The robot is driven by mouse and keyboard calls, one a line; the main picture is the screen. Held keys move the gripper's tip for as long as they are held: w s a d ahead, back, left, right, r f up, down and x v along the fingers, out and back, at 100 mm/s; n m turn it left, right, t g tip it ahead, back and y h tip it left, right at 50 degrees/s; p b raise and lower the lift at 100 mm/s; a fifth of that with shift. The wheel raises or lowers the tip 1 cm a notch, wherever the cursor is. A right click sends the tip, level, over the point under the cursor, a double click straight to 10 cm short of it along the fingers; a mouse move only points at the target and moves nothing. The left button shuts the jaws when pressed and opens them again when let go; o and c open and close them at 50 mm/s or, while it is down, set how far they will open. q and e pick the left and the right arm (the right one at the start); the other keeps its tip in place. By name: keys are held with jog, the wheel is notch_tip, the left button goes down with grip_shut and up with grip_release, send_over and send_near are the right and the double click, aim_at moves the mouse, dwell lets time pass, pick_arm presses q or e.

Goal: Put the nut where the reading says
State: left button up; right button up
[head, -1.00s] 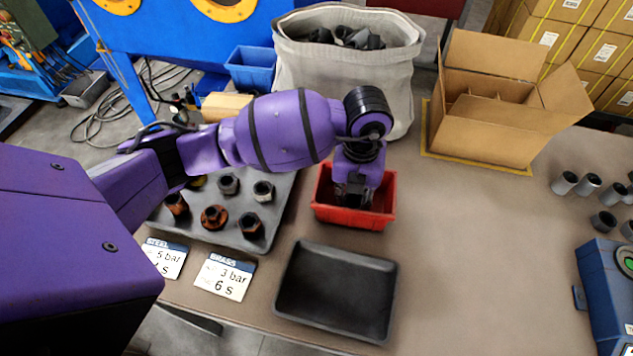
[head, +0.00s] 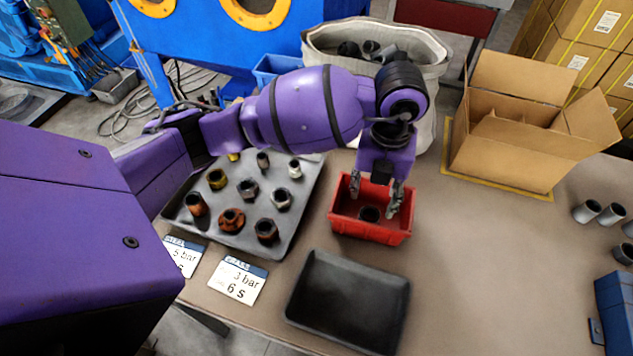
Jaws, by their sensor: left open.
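My left gripper (head: 376,205) is open above the red bin (head: 372,232), its two fingers apart. A dark nut (head: 369,214) lies in the red bin below the fingers. Several other nuts and fittings stand on the grey tray (head: 285,236) at left, among them a rusty flanged one (head: 231,220) and a dark one (head: 267,230). Two cards lie in front of that tray. One card (head: 237,280) reads 3 bar, 6 s; the other (head: 183,258) reads 5 bar and is partly hidden by my arm. My right gripper is not in view. No gauge reading is visible.
An empty black tray (head: 348,303) lies in front of the red bin. A grey fabric bin (head: 430,65) stands behind the table, and an open cardboard box (head: 520,150) stands at the back right. Grey cylinders (head: 598,211) and a blue device (head: 616,305) are at the right.

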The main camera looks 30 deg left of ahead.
pick_arm(q)
notch_tip(320, 180, up, 6)
jog(key=shift+f, duration=0.2)
jog(key=shift+f, duration=0.1)
dwell(0.4)
